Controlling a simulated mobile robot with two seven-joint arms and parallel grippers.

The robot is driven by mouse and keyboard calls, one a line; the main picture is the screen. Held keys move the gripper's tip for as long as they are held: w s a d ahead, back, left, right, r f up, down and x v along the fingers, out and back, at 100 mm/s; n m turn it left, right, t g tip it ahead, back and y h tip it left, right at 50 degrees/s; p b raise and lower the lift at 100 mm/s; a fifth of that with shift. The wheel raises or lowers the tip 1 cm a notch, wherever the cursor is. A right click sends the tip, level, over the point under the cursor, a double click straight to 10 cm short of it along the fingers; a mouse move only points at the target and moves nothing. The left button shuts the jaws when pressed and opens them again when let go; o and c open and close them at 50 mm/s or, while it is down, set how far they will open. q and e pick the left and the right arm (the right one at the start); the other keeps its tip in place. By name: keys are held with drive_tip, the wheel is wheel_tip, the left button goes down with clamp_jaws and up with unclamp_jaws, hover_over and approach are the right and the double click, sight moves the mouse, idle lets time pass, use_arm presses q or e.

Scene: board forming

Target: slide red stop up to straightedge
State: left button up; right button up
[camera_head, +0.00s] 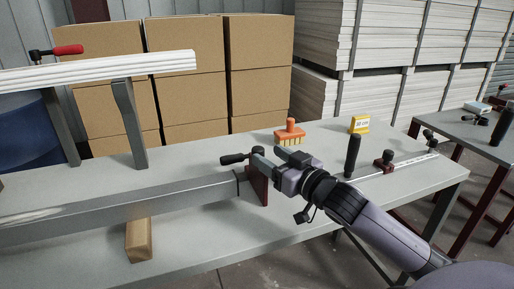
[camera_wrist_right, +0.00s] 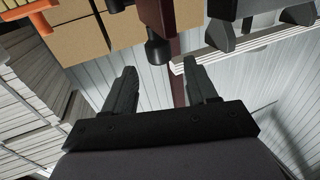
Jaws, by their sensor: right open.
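A dark red upright plate, which looks like the red stop (camera_head: 258,186), stands at the right end of a long grey metal bar (camera_head: 150,202), which looks like the straightedge. I cannot tell whether the two touch. A black clamp handle (camera_head: 234,159) sits above the plate. My right gripper (camera_head: 270,160) is right beside the top of the plate, with its fingers pointing left. In the right wrist view its two fingers (camera_wrist_right: 157,88) are open and apart. A dark red piece (camera_wrist_right: 187,45) and a black knob (camera_wrist_right: 158,50) show beyond the fingers. My left gripper is not in view.
A wooden block (camera_head: 139,240) lies under the bar's front side. An orange brush (camera_head: 289,134), a yellow box (camera_head: 359,125) and a black-handled bar clamp (camera_head: 352,155) are on the grey table (camera_head: 330,135). White boards (camera_head: 110,68) rest on grey supports at the left.

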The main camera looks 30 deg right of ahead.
sight(262, 152)
drive_tip(key=shift+w+a, duration=0.15)
drive_tip(key=shift+w, duration=1.2)
drive_tip(key=shift+w+a, duration=0.1)
drive_tip(key=shift+w, duration=1.2)
